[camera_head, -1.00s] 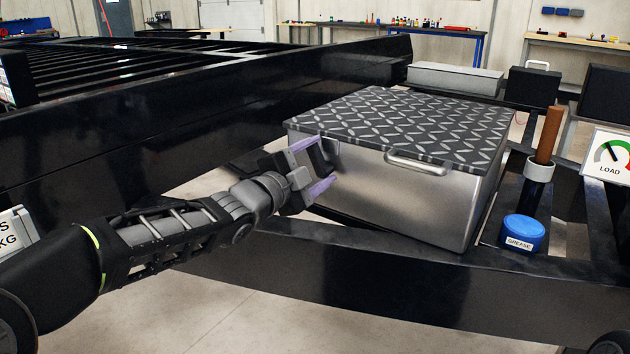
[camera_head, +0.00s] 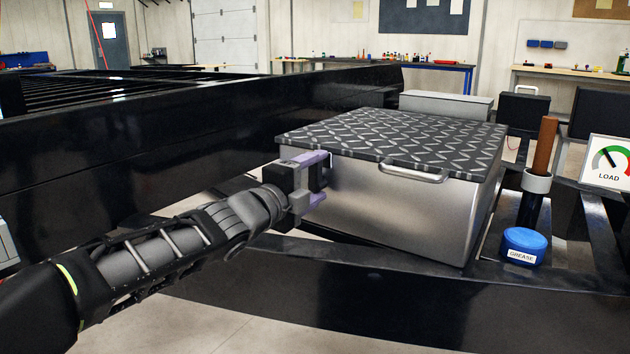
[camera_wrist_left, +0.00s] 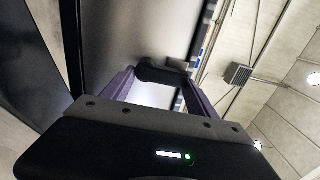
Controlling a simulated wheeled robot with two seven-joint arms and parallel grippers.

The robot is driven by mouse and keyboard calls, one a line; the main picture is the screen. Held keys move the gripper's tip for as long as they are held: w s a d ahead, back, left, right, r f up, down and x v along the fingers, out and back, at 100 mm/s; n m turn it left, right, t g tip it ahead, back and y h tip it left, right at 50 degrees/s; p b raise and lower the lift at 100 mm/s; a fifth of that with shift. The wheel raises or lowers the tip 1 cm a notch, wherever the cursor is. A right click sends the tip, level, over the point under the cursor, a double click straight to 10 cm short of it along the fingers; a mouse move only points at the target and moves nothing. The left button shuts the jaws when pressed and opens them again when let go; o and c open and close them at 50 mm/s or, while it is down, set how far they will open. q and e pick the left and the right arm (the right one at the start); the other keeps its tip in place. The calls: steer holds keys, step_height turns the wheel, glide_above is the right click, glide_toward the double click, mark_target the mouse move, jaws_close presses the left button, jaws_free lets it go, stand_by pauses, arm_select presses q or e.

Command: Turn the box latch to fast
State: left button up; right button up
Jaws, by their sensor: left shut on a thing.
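The silver metal box (camera_head: 400,205) with a dark diamond-plate lid (camera_head: 400,138) sits on the black trailer frame, with a silver handle (camera_head: 413,173) on its front. My left gripper (camera_head: 314,179) is at the left end of the box's front face, just below the lid edge. Its two purple fingers are one above the other, with the dark latch (camera_head: 320,176) between them. The left wrist view also shows the dark latch (camera_wrist_left: 160,72) between the fingertips of my left gripper (camera_wrist_left: 158,84). The fingers hide part of the latch, so its exact angle is unclear. My right gripper is out of view.
A blue grease tub (camera_head: 524,246) and an upright holder with a brown handle (camera_head: 540,155) stand right of the box. A load gauge (camera_head: 609,163) is at the far right. A black frame rail (camera_head: 180,145) runs behind my left arm.

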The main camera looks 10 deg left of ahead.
arm_select(q)
steer(key=shift+a+r, duration=0.1)
steer(key=shift+r, duration=0.25)
steer(key=o, duration=1)
steer(key=shift+o, duration=1.4)
steer(key=shift+f, duration=0.2)
steer(key=p+v, duration=0.2)
steer(key=v, duration=0.5)
steer(key=shift+s, duration=0.4)
